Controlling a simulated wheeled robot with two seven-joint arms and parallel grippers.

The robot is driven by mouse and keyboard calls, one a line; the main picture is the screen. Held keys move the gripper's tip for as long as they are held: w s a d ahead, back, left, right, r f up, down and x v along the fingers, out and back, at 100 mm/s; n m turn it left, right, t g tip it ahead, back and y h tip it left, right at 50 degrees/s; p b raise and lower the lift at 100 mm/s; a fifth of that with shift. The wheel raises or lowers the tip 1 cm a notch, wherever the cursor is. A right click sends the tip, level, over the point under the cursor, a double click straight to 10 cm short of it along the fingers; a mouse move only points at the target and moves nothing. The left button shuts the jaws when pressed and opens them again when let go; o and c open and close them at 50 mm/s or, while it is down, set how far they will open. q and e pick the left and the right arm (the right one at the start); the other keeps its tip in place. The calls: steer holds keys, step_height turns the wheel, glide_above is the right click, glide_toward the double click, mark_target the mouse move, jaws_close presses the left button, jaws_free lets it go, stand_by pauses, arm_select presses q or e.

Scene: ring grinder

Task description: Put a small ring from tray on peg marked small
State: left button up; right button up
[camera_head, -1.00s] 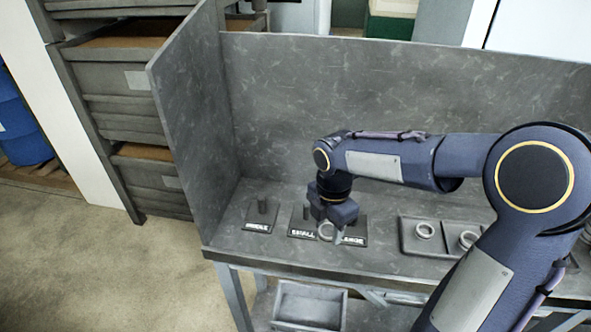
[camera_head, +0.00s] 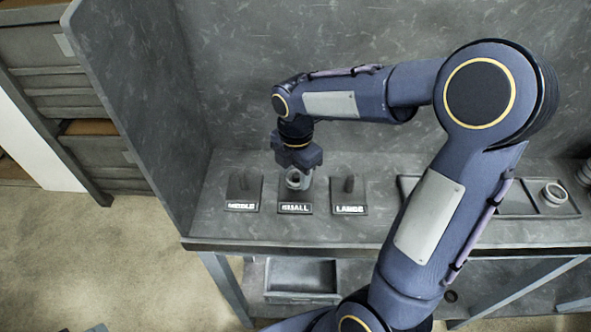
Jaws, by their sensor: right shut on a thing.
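The small-marked peg plate (camera_head: 295,208) is the middle one of three on the bench. My right gripper (camera_head: 298,176) points down over it and is shut on a small grey ring (camera_head: 296,183). The ring is at the peg; the gripper hides most of the peg, and I cannot tell whether the ring is around it or just above it. The tray (camera_head: 518,207) is at the right, partly hidden by my right arm, with another ring (camera_head: 553,194) in its right compartment. My left gripper is not in view.
The middle-marked peg (camera_head: 243,184) stands left of the small one and the large-marked peg (camera_head: 349,185) right of it, both bare. Grey panels wall the bench at the back and left. An empty bin (camera_head: 300,277) sits below the bench.

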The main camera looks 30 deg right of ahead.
steer(key=shift+f+b, duration=0.4)
steer(key=shift+f, duration=0.4)
steer(key=shift+p, duration=0.3)
stand_by(0.5)
steer(key=shift+f+b, duration=0.45)
steer(key=shift+f, duration=0.15)
steer(key=o, duration=0.7)
step_height(320, 180, up, 11)
steer(key=p, duration=0.9)
steer(key=shift+r+p, duration=0.1)
steer(key=shift+p, duration=0.3)
